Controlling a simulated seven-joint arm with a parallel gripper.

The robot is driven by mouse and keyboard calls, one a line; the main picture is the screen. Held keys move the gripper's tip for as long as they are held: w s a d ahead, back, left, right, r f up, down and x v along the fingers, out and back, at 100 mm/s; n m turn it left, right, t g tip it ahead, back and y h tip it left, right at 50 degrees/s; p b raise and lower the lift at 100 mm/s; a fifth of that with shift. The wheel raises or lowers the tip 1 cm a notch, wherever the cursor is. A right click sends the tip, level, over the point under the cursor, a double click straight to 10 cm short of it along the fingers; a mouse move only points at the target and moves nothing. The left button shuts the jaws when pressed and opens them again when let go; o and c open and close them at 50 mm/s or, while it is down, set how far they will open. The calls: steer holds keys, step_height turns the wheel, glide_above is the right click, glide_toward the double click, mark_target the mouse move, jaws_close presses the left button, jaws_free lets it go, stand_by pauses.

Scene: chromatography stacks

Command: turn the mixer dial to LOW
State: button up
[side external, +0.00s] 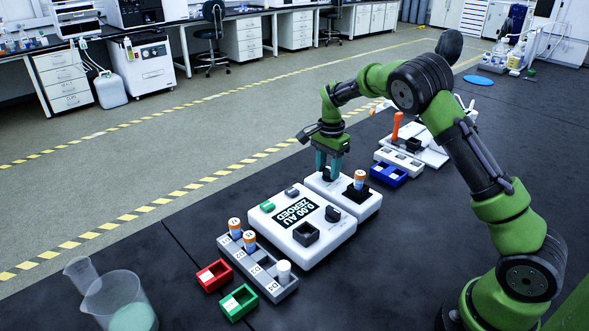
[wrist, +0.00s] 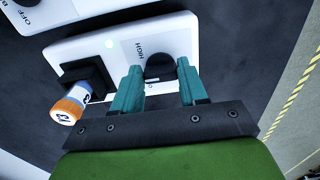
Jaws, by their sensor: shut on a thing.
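The mixer (side external: 341,198) is a white box on the dark bench, in the middle of the side view. It also fills the middle of the wrist view (wrist: 112,48). Its black dial (wrist: 158,64) sits between my fingertips, with the word HIGH printed beside it. My gripper (side external: 328,170) points down and is shut on the dial; its two teal fingers also show in the wrist view (wrist: 159,68). The dial's pointer and the LOW mark cannot be made out. An orange-capped vial (side external: 360,180) stands in the mixer's black holder, left of the dial in the wrist view (wrist: 72,104).
A white meter (side external: 325,237) reading "0.00 AU ZEROED" stands close beside the mixer. A grey vial rack (side external: 263,272), red tray (side external: 213,277), green tray (side external: 238,303) and beaker (side external: 120,305) lie nearer. A blue tray (side external: 388,173) and white-based stand (side external: 430,150) are beyond.

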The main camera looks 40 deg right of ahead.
mark_target(328, 171)
steer(key=shift+r, duration=0.1)
steer(key=o, duration=1.1)
steer(key=shift+c, duration=0.2)
step_height(328, 171, up, 17)
steer(key=s+a+n+t, duration=0.2)
steer(key=s+a+n, duration=0.2)
steer(key=s, duration=0.4)
steer(key=s+a+n+t+y, duration=0.1)
steer(key=s+a+n+t, duration=0.1)
steer(key=s+a+n, duration=0.3)
steer(key=s+a+n+t+y, duration=0.1)
steer(key=s+a+n+t, duration=0.2)
steer(key=s, duration=1)
steer(key=a+r+n, duration=0.1)
steer(key=a+n, duration=0.1)
steer(key=shift+a, duration=0.4)
